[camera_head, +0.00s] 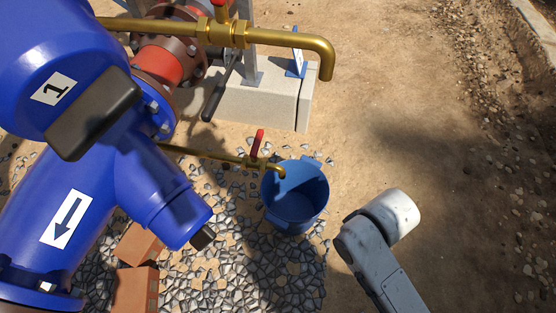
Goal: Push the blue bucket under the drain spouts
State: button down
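The blue bucket (292,213) stands upright on the ground, at the border of the stone paving and bare dirt. The lower brass drain spout (281,172), with a red valve handle (257,142), comes from the left. Its tip overlaps the upper left of the bucket's opening in the picture. The upper brass drain spout (326,66) bends downward farther up the picture; its tip does not overlap the bucket in this view. A grey and white part of my arm shows at lower right, apart from the bucket in the picture. No gripper fingers show.
A large blue valve body (122,185) and red pipe flange (158,66) fill the left. A concrete block (245,103) stands behind the bucket. Bricks (136,288) lie at lower left. Bare dirt (410,90) to the right is open, with rubble along the far right.

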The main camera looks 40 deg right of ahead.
aim_at(293, 204)
jog(key=i+l+u, duration=0.1)
jog(key=l+u, duration=0.15)
jog(key=u, duration=0.25)
jog(key=l+u, duration=0.3)
jog(key=u, duration=0.15)
jog(key=l+u, duration=0.35)
jog(key=u, duration=0.15)
jog(key=l+u, duration=0.3)
jog(key=u, duration=0.2)
jog(key=k+l+u, duration=0.15)
jog(key=l, duration=0.3)
jog(key=k+l+u, duration=0.1)
jog(key=k+l, duration=0.15)
jog(key=l, duration=0.25)
jog(key=k+l+u, duration=0.15)
jog(key=l, duration=0.25)
jog(key=k+l+u, duration=0.1)
jog(key=k+l, duration=0.2)
jog(key=k+l+u, duration=0.15)
jog(key=k+l, duration=0.15)
jog(key=l, duration=0.2)
jog(key=k+l, duration=0.3)
jog(key=l, duration=0.15)
